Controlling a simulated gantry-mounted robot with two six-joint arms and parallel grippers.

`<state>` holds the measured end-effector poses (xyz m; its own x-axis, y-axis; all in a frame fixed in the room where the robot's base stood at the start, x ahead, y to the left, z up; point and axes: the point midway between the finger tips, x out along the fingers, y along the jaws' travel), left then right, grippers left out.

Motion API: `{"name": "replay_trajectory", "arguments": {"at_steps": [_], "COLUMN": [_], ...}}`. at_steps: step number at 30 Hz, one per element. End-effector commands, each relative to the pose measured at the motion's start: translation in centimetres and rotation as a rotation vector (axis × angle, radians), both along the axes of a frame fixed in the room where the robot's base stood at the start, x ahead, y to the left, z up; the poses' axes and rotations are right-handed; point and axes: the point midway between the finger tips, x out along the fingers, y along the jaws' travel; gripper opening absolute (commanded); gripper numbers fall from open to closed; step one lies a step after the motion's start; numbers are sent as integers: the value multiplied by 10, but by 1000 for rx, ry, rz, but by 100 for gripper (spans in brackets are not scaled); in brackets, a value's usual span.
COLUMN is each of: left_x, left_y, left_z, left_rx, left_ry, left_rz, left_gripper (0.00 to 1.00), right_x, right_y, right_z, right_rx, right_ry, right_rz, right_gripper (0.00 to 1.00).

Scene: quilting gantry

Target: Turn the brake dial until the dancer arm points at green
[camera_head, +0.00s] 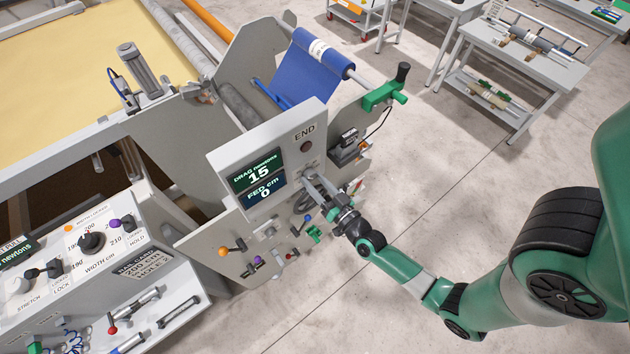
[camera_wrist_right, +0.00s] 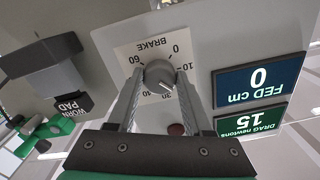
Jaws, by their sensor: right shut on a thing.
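The brake dial (camera_wrist_right: 158,74) is a grey round knob on a white plate marked BRAKE, seen upside down in the right wrist view. Its white pointer line slants to the picture's lower right, between the 10 and the 30; the number there is partly covered. My right gripper (camera_wrist_right: 157,80) is shut on the dial, one finger on each side. In the head view my right gripper (camera_head: 309,182) reaches the panel below the END label and mostly hides the dial. I cannot clearly make out the dancer arm or its green mark. My left gripper is not in view.
A display (camera_head: 257,171) reads DRAG newtons 15, and one below (camera_head: 265,192) reads FED cm 0. A blue roll (camera_head: 318,58) sits above the panel, beside a green crank (camera_head: 384,94). A worn-pad box (camera_wrist_right: 42,68) stands near the dial.

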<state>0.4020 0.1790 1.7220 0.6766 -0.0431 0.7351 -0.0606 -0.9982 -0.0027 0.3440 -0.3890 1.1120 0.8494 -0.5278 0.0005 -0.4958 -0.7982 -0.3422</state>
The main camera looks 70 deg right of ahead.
Motion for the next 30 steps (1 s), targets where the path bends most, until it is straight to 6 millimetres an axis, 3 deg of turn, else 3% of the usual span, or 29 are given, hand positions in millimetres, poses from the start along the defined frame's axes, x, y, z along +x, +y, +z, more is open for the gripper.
{"name": "replay_trajectory", "arguments": {"at_steps": [7,8,13,23,30], "left_x": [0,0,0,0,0], "left_y": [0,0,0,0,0], "left_z": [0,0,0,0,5], "left_rx": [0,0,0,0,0], "left_ry": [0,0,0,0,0], "left_rz": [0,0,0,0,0], "left_gripper": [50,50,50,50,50], "right_x": [0,0,0,-3,-40], "right_y": [0,0,0,2,26], "right_z": [0,-1,0,0,-1], "right_rx": [0,0,-1,-1,1], "right_ry": [2,2,3,3,6], "right_rz": [1,1,1,1,4], "right_gripper": [0,52,81,81,81]}}
